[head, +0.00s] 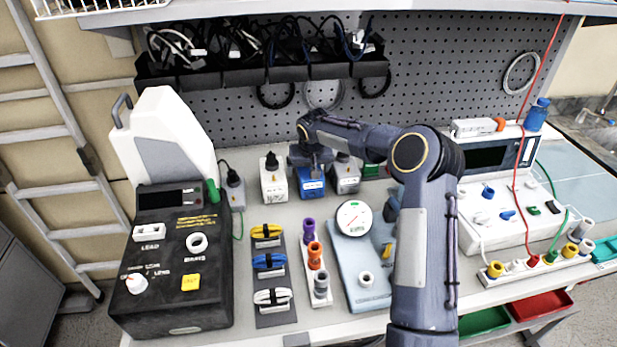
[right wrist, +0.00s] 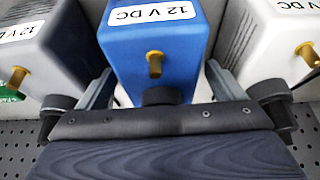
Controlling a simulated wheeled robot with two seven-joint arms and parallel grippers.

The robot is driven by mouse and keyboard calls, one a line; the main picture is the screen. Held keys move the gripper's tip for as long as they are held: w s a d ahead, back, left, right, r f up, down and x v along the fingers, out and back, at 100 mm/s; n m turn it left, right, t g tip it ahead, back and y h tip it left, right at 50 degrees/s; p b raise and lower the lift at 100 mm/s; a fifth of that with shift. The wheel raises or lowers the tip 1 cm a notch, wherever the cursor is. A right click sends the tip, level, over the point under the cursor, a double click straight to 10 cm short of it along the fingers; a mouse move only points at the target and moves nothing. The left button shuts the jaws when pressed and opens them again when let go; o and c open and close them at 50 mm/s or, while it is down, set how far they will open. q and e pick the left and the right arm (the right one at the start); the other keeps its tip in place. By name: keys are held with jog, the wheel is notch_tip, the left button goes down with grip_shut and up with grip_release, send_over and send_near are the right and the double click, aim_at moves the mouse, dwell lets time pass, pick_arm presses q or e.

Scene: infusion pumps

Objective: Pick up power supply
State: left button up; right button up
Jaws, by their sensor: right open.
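A blue power supply (head: 312,188) labelled 12 V DC stands on the bench near the pegboard, between two pale power supplies. A white one (head: 273,185) is on its left and a grey-white one (head: 346,180) on its right. My right gripper (head: 310,163) is over the blue one and hides much of its top. In the right wrist view, the open fingers of the gripper (right wrist: 158,97) are on either side of the blue power supply (right wrist: 150,30), with a brass-coloured connector facing me. Whether the fingers touch it is unclear. My left gripper is out of view.
A black tester box (head: 180,260) stands at the left and a white console (head: 495,200) at the right. Several cable clips, coloured connectors and a blue gauge board (head: 365,290) lie in front. Black bins (head: 262,75) hang above on the pegboard.

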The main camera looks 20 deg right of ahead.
jog(key=c, duration=1.3)
jog(key=shift+r, duration=0.15)
jog(key=shift+c, duration=0.9)
jog(key=shift+r, duration=0.1)
